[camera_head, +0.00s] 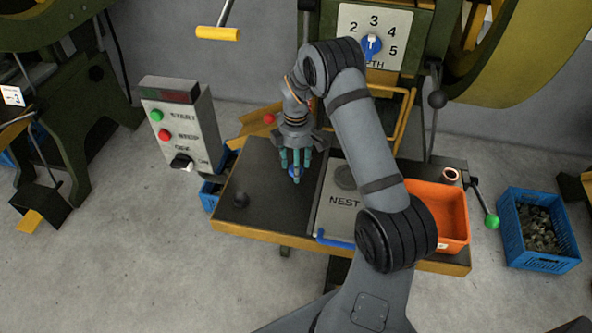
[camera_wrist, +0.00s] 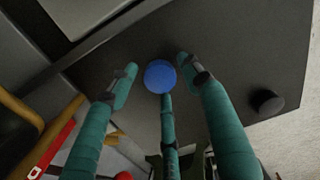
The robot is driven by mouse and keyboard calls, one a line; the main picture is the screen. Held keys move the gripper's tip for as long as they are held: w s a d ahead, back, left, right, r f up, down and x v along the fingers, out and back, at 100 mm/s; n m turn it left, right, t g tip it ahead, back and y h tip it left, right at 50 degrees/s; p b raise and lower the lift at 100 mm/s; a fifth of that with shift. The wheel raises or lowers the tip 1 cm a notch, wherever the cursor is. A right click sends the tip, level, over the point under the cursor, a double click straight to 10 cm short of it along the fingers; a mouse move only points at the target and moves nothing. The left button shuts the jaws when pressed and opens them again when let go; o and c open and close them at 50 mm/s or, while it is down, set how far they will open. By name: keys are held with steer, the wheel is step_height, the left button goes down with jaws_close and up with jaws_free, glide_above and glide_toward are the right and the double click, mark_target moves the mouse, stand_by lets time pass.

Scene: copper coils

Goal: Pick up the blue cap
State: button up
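The blue cap (camera_head: 292,173) lies on the dark left part of the worktable, mostly hidden behind my fingers in the head view. In the wrist view the cap (camera_wrist: 160,76) shows from above as a round blue disc. My gripper (camera_head: 297,168) points down over it, with three teal fingers. In the wrist view my gripper (camera_wrist: 157,70) is open around the cap: one finger at its left, one at its right, both with a gap. The third finger's tip overlaps the cap's lower edge in the picture; I cannot tell whether it touches.
A black knob (camera_head: 243,200) stands on the table's left part. The plate marked NEST (camera_head: 344,201) lies right of my gripper, then an orange bin (camera_head: 452,215). A control box (camera_head: 180,125) stands at left. A blue crate (camera_head: 538,232) stands on the floor at right.

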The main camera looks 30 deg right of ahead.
steer(key=c, duration=0.9)
